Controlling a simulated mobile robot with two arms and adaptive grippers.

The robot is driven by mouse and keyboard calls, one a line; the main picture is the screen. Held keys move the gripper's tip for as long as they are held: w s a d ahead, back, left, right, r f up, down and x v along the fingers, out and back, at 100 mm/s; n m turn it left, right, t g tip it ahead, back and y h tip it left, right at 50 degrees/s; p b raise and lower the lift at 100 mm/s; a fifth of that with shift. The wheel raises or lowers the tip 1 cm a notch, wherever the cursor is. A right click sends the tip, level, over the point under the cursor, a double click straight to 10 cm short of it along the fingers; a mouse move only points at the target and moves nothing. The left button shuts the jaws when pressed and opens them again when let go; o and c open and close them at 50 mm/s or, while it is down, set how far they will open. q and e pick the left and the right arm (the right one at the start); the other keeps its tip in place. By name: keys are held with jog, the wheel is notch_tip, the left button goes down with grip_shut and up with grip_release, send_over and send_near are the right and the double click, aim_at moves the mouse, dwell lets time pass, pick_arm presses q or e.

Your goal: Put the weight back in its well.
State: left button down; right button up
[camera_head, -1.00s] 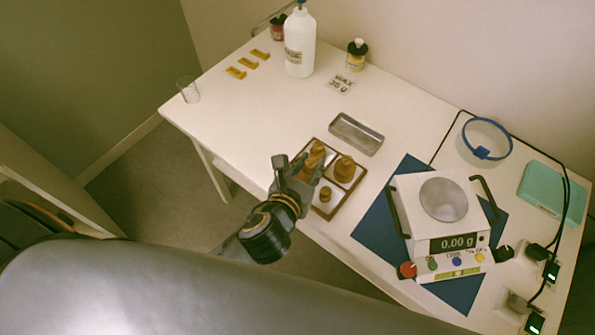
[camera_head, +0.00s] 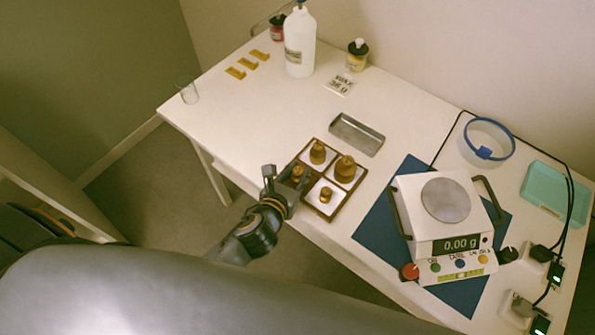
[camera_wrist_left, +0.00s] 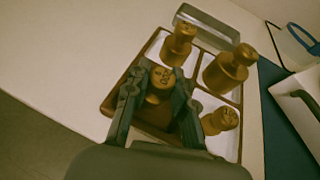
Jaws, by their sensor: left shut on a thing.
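A brown tray (camera_head: 332,217) with wells lies near the front edge of the white table. My left gripper (camera_head: 293,181) is at its left well, shut on a brass weight (camera_head: 298,171). In the left wrist view the fingers (camera_wrist_left: 158,97) hold this weight (camera_wrist_left: 160,80) from both sides, upright over or in that well. I cannot tell whether its base touches the well floor. Three other brass weights stand in the other wells: one at the back (camera_head: 317,153), a large one at the right (camera_head: 345,169) and a small one at the front (camera_head: 326,194). My right gripper is not in view.
A metal dish (camera_head: 356,135) lies behind the tray. A scale (camera_head: 436,212) reading 0.00 g stands on a blue mat (camera_head: 371,221) to the right. A white bottle (camera_head: 299,45) and a glass (camera_head: 188,91) are farther back. The table left of the tray is clear.

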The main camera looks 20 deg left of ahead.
pick_arm(q)
jog(key=c, duration=1.1)
grip_release()
jog(key=v, duration=1.2)
